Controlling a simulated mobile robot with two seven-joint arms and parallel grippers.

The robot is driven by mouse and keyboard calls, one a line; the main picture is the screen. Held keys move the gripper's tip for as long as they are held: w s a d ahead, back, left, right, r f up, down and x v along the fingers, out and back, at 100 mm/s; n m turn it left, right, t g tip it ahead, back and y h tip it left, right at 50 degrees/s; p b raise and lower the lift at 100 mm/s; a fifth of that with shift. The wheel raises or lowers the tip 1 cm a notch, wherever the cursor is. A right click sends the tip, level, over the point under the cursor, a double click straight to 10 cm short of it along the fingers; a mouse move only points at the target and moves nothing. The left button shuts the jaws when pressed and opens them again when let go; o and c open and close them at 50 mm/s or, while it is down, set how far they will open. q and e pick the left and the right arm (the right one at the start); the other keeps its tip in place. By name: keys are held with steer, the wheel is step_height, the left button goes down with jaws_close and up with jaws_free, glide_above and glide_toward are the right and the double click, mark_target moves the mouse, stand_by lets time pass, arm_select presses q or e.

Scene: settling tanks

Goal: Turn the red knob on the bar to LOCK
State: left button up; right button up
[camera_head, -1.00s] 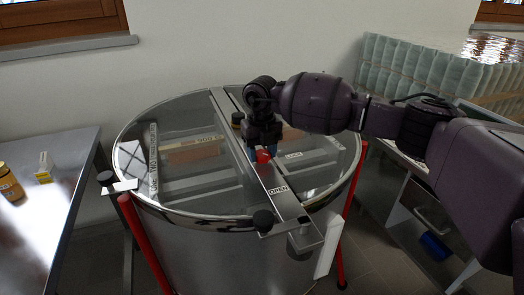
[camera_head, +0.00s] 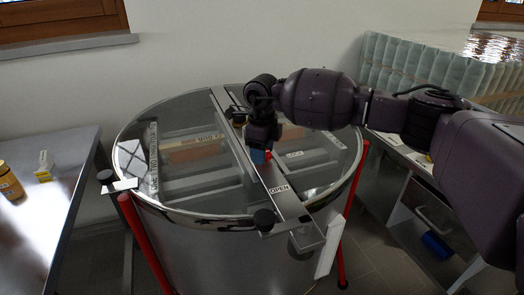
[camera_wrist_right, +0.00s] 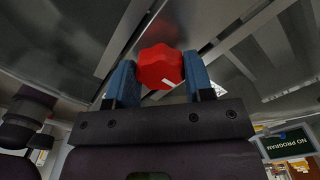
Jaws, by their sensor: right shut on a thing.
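The red knob (camera_wrist_right: 158,66) sits on the metal bar (camera_head: 226,118) across the round steel tank's lid. In the right wrist view it is between my two blue fingertips, which touch its sides, and a short white mark shows on its face. My right gripper (camera_head: 262,156) points down at the bar in the head view and is shut on the knob. There a blue finger hides most of the knob, and only a red sliver shows. The OPEN label (camera_head: 279,189) is on the bar in front of the knob. The LOCK label (camera_head: 294,154) is to its right. My left gripper is out of view.
The tank's glassy lid (camera_head: 200,185) has a shiny rim and black clamp knobs (camera_head: 264,219). Red legs (camera_head: 146,245) hold the tank. A steel table (camera_head: 45,225) with a jar (camera_head: 10,183) stands left.

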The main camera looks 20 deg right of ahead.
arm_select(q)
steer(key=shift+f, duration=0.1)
arm_select(e)
steer(key=shift+r+n, duration=0.1)
steer(key=shift+n, duration=0.3)
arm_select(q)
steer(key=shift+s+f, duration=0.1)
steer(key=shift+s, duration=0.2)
arm_select(e)
steer(key=o, duration=0.9)
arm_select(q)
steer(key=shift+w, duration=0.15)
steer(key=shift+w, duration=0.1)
arm_select(e)
steer(key=shift+r, duration=0.2)
arm_select(q)
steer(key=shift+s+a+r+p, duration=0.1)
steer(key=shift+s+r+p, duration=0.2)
steer(key=shift+p, duration=0.1)
arm_select(e)
step_height(320, 180, up, 10)
steer(key=shift+r, duration=0.2)
